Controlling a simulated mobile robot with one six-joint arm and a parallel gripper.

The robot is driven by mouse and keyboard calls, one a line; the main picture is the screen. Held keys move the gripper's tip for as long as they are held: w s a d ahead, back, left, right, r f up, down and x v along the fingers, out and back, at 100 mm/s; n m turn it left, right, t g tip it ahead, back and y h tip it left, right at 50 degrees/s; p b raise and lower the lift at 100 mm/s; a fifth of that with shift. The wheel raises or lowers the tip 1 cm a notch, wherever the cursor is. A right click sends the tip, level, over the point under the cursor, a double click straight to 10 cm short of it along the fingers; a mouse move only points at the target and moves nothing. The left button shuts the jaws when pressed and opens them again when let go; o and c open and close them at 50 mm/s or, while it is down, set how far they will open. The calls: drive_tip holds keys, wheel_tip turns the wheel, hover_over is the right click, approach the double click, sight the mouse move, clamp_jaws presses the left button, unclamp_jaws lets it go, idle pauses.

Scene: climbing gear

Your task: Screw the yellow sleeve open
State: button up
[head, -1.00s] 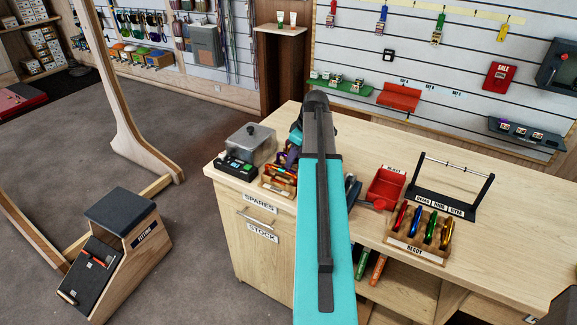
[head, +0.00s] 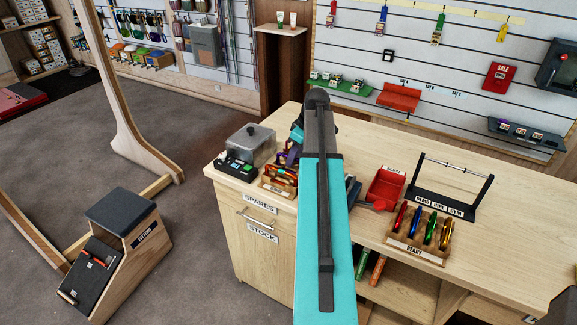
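My teal and black arm reaches over the wooden counter (head: 480,262) and covers its middle. A bit of my wrist shows left of the arm's far end, with a purple part (head: 284,158) just below it that I cannot make out. My gripper's fingertips cannot be made out. I cannot pick out the yellow sleeve; it may be hidden behind my arm. A small wooden rack of coloured carabiners (head: 278,181) stands at the counter's left. A gold carabiner (head: 446,234) hangs in the rack marked READY (head: 407,249). A dark blue piece (head: 353,189) shows partly beside my arm.
A red bin (head: 386,186) and a black stand with a rod (head: 445,205) are right of my arm. The counter's back right is clear.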

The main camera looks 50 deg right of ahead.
drive_tip(key=shift+r+p, duration=0.55)
drive_tip(key=shift+r, duration=0.6)
drive_tip(key=shift+s+a, duration=0.15)
drive_tip(key=shift+a, duration=0.55)
drive_tip(key=shift+f, duration=0.1)
drive_tip(key=shift+f+b, duration=0.65)
drive_tip(key=shift+f, duration=0.7)
drive_tip(key=shift+w+d, duration=0.25)
drive_tip(key=shift+d, duration=0.45)
idle(0.3)
